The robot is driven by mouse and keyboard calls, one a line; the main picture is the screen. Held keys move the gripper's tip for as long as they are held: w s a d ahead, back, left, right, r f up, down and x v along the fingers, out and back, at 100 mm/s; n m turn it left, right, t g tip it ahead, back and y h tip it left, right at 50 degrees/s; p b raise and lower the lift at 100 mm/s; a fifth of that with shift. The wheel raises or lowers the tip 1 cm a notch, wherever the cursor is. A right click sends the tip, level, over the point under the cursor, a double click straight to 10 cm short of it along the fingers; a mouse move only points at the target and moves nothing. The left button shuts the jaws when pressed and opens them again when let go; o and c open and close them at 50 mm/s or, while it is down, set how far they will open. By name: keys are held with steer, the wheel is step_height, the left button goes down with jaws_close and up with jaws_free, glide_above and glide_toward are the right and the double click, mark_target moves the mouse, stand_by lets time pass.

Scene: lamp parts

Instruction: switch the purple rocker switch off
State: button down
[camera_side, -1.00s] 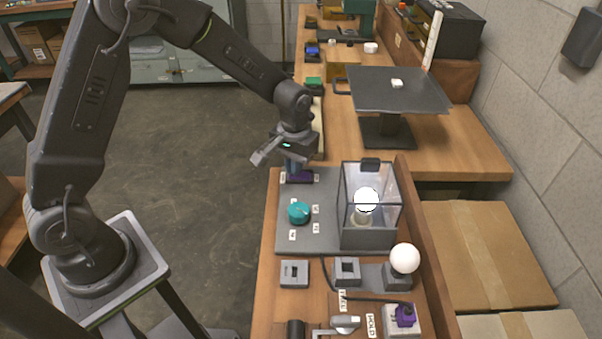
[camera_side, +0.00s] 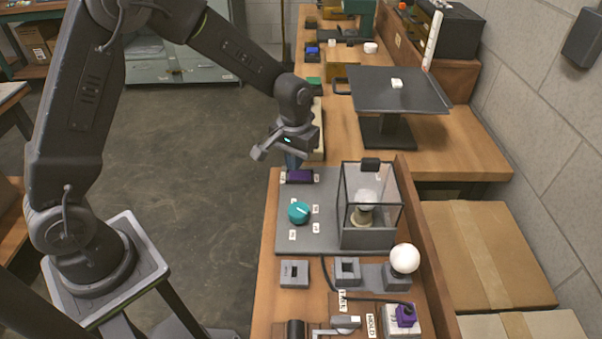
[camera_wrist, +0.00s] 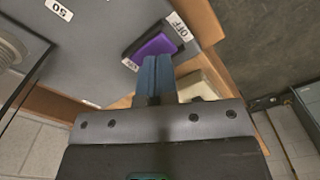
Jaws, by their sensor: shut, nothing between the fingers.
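The purple rocker switch (camera_side: 299,176) sits at the far edge of the grey panel (camera_side: 326,236). In the wrist view the purple rocker (camera_wrist: 155,46) lies in a dark frame, with an OFF label (camera_wrist: 179,26) beside its right end. My gripper (camera_side: 293,166) is shut and empty, just above and behind the switch. In the wrist view its blue fingertips (camera_wrist: 155,62) are close together at the rocker's near edge; I cannot tell whether they touch it. The bulb (camera_side: 366,197) inside the clear box (camera_side: 371,229) is dark.
A teal knob (camera_side: 299,212) stands on the panel, left of the clear box. A round white bulb (camera_side: 405,258) stands in a grey holder nearer the front. A purple plug (camera_side: 405,315) sits in a white socket block. A dark raised platform (camera_side: 372,96) stands behind.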

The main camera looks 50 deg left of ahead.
mark_target(295, 174)
steer(key=shift+r, duration=2.4)
steer(key=shift+r, duration=0.1)
steer(key=s+r+m+t, duration=0.1)
steer(key=s+r+t, duration=0.2)
steer(key=s+r, duration=0.85)
steer(key=s+r+m+t, duration=0.2)
steer(key=s, duration=0.9)
steer(key=shift+s+a+r+t, duration=0.15)
steer(key=shift+a+r+t, duration=0.15)
steer(key=shift+a, duration=0.05)
